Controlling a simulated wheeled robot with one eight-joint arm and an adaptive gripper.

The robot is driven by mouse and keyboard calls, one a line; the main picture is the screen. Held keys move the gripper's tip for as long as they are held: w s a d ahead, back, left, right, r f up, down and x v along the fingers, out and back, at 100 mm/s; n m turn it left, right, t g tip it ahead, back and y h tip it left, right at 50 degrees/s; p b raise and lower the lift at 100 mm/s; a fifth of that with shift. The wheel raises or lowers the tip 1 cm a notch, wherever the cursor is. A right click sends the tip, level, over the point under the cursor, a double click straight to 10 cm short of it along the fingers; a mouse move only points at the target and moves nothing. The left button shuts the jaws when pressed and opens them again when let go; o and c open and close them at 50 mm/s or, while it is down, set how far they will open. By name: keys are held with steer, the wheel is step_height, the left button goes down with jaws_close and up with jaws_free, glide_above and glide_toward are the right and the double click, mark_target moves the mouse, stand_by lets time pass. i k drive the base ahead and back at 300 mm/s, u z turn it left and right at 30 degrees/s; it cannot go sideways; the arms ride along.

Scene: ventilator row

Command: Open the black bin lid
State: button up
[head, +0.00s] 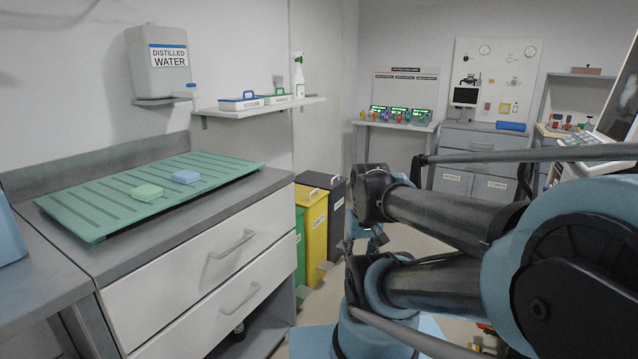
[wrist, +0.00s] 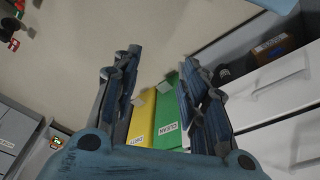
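The black bin (head: 337,213) stands at the far end of a row of bins past the drawer cabinet in the head view. Its dark lid (head: 324,180) looks shut. My arm stands just right of the bin and covers part of its right side. My gripper (wrist: 160,57) shows in the wrist view with its two fingers spread wide and nothing between the tips. The black bin cannot be made out clearly in the wrist view; the left finger may hide it.
A yellow bin (head: 314,228) and a green bin (head: 300,246) stand next to the black one. The drawer cabinet (head: 190,300) with protruding handles is on the left, with a green mat (head: 95,215) on top. Floor (wrist: 75,60) is open beyond my fingers.

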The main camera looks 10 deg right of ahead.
mark_target(312, 178)
steer(key=u, duration=0.2)
steer(key=k, duration=0.35)
steer(key=z, duration=0.65)
steer(key=i, duration=1.35)
steer(key=u, duration=0.45)
